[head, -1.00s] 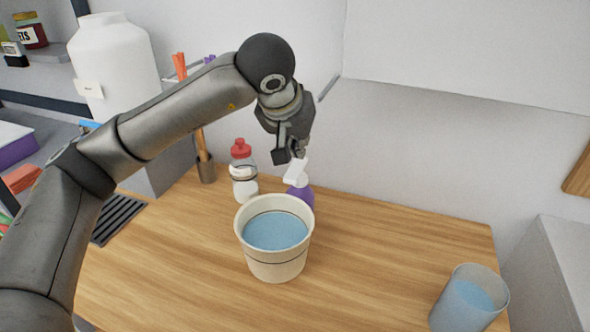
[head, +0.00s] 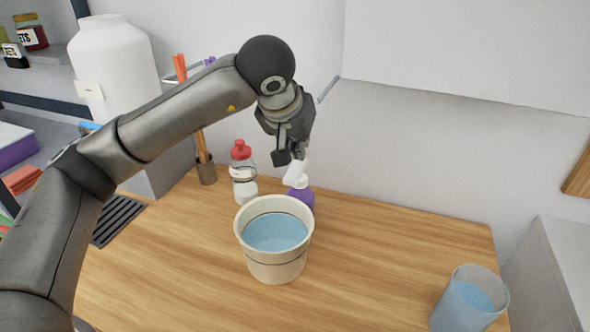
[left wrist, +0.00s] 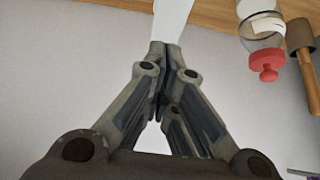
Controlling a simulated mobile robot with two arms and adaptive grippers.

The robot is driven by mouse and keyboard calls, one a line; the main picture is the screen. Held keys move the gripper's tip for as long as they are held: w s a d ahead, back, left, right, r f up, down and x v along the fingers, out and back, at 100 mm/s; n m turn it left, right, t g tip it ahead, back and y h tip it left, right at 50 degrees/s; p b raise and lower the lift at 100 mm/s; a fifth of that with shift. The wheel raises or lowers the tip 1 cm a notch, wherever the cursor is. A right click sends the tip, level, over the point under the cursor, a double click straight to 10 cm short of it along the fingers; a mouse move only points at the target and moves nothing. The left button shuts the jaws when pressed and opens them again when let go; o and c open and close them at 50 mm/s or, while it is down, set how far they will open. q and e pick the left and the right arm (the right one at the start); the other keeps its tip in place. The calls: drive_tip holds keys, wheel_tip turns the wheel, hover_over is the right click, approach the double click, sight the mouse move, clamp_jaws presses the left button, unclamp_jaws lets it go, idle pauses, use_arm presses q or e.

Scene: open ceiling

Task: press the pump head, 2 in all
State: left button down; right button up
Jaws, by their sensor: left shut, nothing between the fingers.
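A purple bottle (head: 303,197) with a white pump head (head: 295,171) stands on the wooden counter behind the bucket. My left gripper (head: 298,154) is shut and empty, pointing down with its fingertips right at the top of the pump head. I cannot tell whether they touch it. In the left wrist view the closed fingertips (left wrist: 168,50) lie against the lower end of the white pump head (left wrist: 172,18), and the purple bottle is not visible there. My right gripper is not in view.
A cream bucket (head: 257,263) of blue liquid stands in front of the bottle. A red-capped bottle (head: 243,190) and a brown tool holder (head: 206,172) stand to the left. A cup (head: 452,312) is at the front right. The counter (head: 385,245) between is clear.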

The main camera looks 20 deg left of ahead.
sight(298, 162)
use_arm(q)
drive_tip(key=shift+f, duration=0.15)
drive_tip(key=shift+f+b, duration=0.75)
drive_tip(key=shift+s+a+f+b, duration=0.1)
drive_tip(key=shift+a+f+b, duration=0.05)
drive_tip(key=shift+f+b, duration=0.45)
drive_tip(key=shift+f, duration=0.1)
drive_tip(key=shift+r+p, duration=1.1)
drive_tip(key=shift+r, duration=0.3)
